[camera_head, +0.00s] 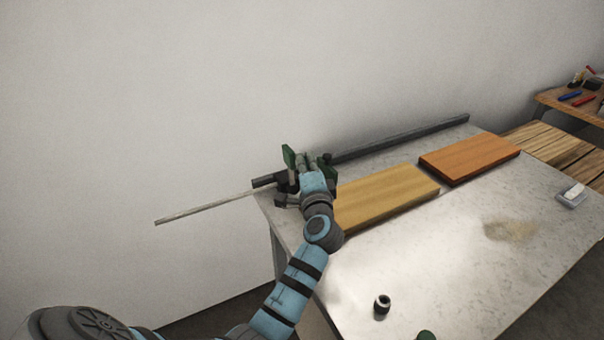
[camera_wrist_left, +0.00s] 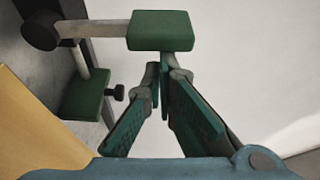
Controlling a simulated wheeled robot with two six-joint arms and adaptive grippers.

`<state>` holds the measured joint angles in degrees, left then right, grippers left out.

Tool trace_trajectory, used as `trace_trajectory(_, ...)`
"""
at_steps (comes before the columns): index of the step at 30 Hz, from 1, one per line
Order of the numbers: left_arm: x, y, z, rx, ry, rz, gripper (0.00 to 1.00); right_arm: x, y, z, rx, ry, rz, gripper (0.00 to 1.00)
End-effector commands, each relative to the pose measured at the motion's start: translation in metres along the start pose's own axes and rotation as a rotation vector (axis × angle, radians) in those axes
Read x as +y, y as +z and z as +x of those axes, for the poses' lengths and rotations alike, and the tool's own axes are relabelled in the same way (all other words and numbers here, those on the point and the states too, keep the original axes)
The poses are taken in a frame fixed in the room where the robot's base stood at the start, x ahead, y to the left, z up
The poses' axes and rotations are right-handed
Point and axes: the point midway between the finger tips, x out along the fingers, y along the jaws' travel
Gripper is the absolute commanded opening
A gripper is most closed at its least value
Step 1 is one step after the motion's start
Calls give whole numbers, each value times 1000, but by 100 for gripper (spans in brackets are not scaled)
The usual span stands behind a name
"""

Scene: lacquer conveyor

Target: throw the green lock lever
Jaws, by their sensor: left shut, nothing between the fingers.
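The green lock lever shows in the left wrist view as a green pad (camera_wrist_left: 160,31) on a grey rod, with a round black pivot at its left end. In the head view the pad (camera_head: 288,157) stands upright just left of my left gripper (camera_head: 303,161). My left gripper is shut and empty. In the left wrist view its fingertips (camera_wrist_left: 162,73) meet just below the pad; I cannot tell whether they touch it. A second green block (camera_wrist_left: 84,96) with a black knob sits lower left of the pad. My right gripper is not in view.
A grey table (camera_head: 440,260) carries a pale wood board (camera_head: 390,195) and an orange-brown board (camera_head: 470,158). A dark rail (camera_head: 400,137) runs along the back. A thin rod (camera_head: 205,208) sticks out left past the table edge. A small dark cylinder (camera_head: 382,305) stands near the front.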

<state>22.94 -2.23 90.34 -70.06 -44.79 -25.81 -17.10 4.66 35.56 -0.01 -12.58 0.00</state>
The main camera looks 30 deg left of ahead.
Motion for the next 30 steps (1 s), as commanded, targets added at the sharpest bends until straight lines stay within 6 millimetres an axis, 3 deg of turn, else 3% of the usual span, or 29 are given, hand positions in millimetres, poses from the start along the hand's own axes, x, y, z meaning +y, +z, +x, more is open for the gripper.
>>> trace_trajectory(1, 6, 5, -2, 0, -15, -37, 0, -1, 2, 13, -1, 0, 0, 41)
trace_trajectory(15, 3, 44, -14, -3, -138, -388, 0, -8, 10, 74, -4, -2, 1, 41)
trace_trajectory(22, 2, 53, -17, -2, -167, -473, 0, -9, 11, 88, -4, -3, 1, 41)
trace_trajectory(30, 1, 56, -18, -3, -177, -503, 0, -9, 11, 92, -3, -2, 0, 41)
